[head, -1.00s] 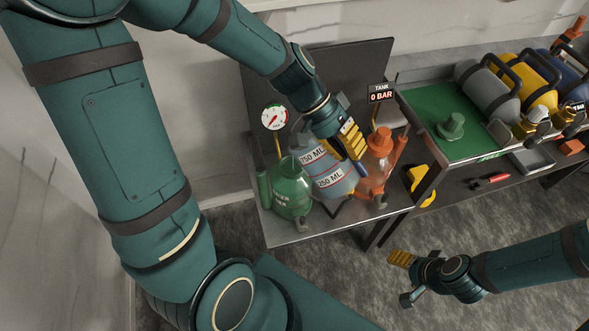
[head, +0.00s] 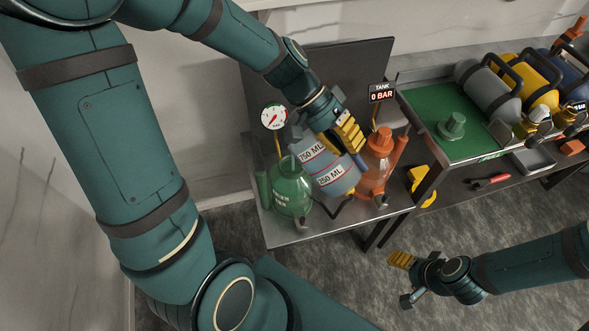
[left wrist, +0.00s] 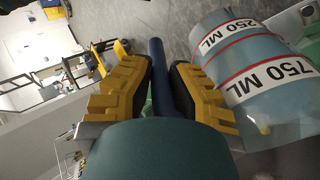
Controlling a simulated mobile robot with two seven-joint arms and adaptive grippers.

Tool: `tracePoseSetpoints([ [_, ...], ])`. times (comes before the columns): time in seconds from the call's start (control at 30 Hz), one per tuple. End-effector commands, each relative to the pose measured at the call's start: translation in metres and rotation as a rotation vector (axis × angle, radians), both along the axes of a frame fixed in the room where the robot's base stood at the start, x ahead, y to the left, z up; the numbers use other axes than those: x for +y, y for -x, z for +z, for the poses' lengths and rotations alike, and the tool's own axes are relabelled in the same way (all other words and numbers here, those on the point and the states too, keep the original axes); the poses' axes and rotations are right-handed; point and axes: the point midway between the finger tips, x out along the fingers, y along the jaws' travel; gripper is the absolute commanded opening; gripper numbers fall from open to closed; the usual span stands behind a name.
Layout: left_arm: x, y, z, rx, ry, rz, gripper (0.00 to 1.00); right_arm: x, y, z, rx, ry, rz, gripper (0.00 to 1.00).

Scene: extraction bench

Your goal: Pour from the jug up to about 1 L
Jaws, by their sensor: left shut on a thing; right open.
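The jug (head: 325,165) is a pale blue see-through vessel with 750 ML and 250 ML labels. It stands tilted above the metal table, between a green vessel (head: 289,190) and an orange vessel (head: 376,165). My left gripper (head: 352,148) is shut on the jug's blue handle. In the left wrist view, the handle (left wrist: 158,75) lies between the yellow fingers and the jug (left wrist: 250,75) is at the right. The handle's lower part and the jug's mouth are hidden or unclear. My right gripper (head: 402,280) is open and empty above the floor, at the lower right.
A round gauge (head: 274,117) and a sign reading TANK 0 BAR (head: 380,93) stand at the table's back. A bench with a green mat (head: 480,115) holds grey, yellow and blue canisters at the right. A dark panel stands behind the vessels.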

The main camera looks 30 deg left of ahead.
Motion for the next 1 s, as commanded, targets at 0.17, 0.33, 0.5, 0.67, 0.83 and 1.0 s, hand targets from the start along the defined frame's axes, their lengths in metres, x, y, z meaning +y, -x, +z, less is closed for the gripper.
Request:
tracePoseSetpoints([
  [0.17, -0.0002, -0.0002, 0.0005, -0.001, 0.0, 0.0, 0.0, 0.0, 0.0, 0.0001, 0.0, 0.0, 0.0, 0.69],
  [0.33, -0.0002, -0.0002, 0.0005, -0.001, 0.0, 0.0, 0.0, 0.0, 0.0, 0.0001, 0.0, 0.0, 0.0, 0.69],
  [0.5, 0.0, -0.0004, 0.0006, -0.001, 0.002, 0.0, 0.0, 0.0, 0.0, -0.0001, 0.0, 0.0, 0.0, 0.69],
  [0.67, 0.0028, -0.0011, 0.003, 0.003, 0.023, 0.003, 0.0, 0.0, 0.0, -0.0022, 0.0, 0.0, 0.0, 0.69],
  [0.83, 0.0071, -0.0017, 0.008, 0.007, 0.062, 0.002, 0.0, 0.0, 0.0, -0.0049, 0.0, 0.0, 0.0, 0.69],
  [1.0, 0.0073, -0.0013, 0.0099, 0.009, 0.071, 0.0, 0.0, 0.0001, 0.0, -0.0047, 0.0, 0.0, 0.0, 0.69],
])
